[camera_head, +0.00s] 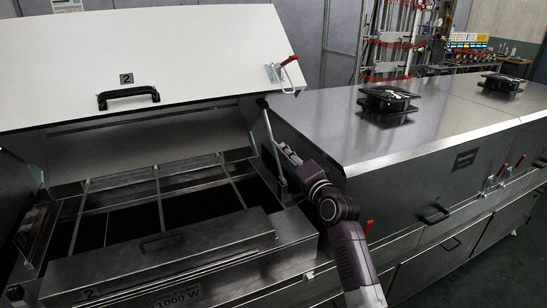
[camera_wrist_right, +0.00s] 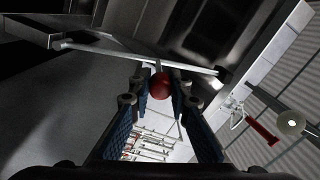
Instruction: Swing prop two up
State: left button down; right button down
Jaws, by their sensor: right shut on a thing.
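The white lid (camera_head: 150,50) marked 2 is raised over the open dryer section. Prop two (camera_head: 271,135), a thin metal rod, stands steeply at the opening's right side. It runs from near the rim up to a dark end by the lid's lower right corner; whether it touches the lid I cannot tell. My right gripper (camera_head: 285,153) is beside the rod's middle. In the right wrist view, its fingers are closed around a red ball knob (camera_wrist_right: 160,86), with the rod (camera_wrist_right: 120,52) passing just beyond it. My left gripper is not in view.
The lid has a black handle (camera_head: 128,96) and a red-handled latch (camera_head: 283,73). The neighbouring closed hood (camera_head: 400,130) carries black fan units (camera_head: 388,99) and stands close to my right arm. The open section (camera_head: 120,220) has crossbars over a dark interior.

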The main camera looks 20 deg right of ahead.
jog(key=shift+d+r+m, duration=0.15)
jog(key=shift+d+m, duration=0.75)
jog(key=shift+d, duration=0.35)
jog(key=shift+d+r+m, duration=0.15)
jog(key=shift+d+m, duration=0.75)
jog(key=shift+d, duration=0.3)
jog(key=c, duration=1.8)
grip_release()
jog(key=shift+w+d, duration=0.1)
jog(key=shift+o, duration=0.2)
jog(key=s, duration=1.2)
jog(key=shift+d+f, duration=0.2)
jog(key=shift+f, duration=0.1)
jog(key=shift+f, duration=0.1)
